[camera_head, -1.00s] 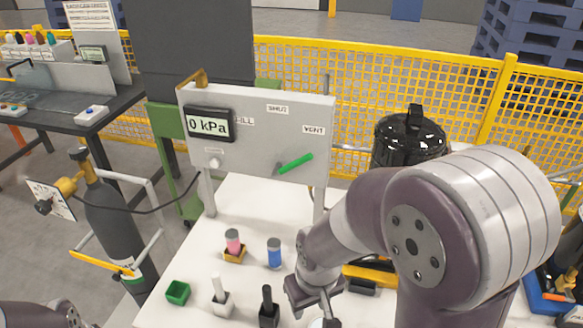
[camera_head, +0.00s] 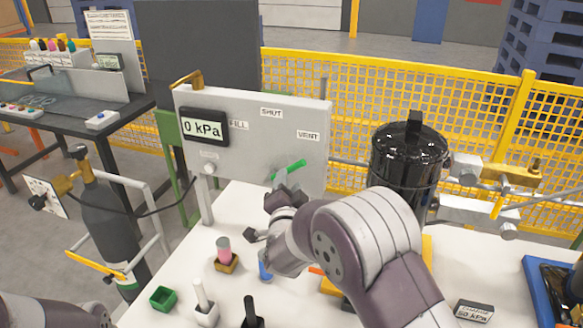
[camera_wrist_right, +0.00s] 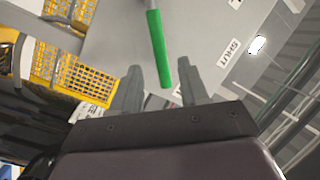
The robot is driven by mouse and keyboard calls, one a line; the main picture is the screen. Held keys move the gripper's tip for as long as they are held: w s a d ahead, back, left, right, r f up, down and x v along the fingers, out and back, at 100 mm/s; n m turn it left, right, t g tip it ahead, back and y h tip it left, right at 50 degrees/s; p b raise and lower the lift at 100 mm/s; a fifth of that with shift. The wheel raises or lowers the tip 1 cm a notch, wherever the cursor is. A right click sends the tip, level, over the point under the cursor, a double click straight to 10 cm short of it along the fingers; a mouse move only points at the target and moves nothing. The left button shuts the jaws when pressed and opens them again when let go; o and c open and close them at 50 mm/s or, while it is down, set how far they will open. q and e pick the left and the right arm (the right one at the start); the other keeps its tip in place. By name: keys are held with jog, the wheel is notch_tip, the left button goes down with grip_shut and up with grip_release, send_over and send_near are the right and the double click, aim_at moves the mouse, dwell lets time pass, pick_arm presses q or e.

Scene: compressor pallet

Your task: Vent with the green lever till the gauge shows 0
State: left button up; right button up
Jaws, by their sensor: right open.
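The green lever (camera_head: 289,169) is on the grey panel (camera_head: 255,150) and points right and slightly up, toward the VENT label (camera_head: 308,136). The gauge (camera_head: 204,127) reads 0 kPa. My right gripper (camera_head: 282,190) is just below the lever in the head view, partly hidden by its own wrist. In the right wrist view the gripper (camera_wrist_right: 160,82) is open, and one end of the lever (camera_wrist_right: 157,45) shows between the fingertips. I cannot tell whether the fingers touch it. Only part of my left arm shows at the lower left; its gripper is out of view.
A black tank (camera_head: 408,160) stands right of the panel. A pink-topped vial (camera_head: 224,250), a green tray (camera_head: 163,299) and a white holder (camera_head: 204,308) are on the white table in front. A gas cylinder (camera_head: 108,225) stands at the left.

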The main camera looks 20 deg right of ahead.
aim_at(289, 172)
jog(key=x, duration=0.6)
jog(key=shift+w+p, duration=0.25)
jog(key=shift+p, duration=0.1)
grip_shut()
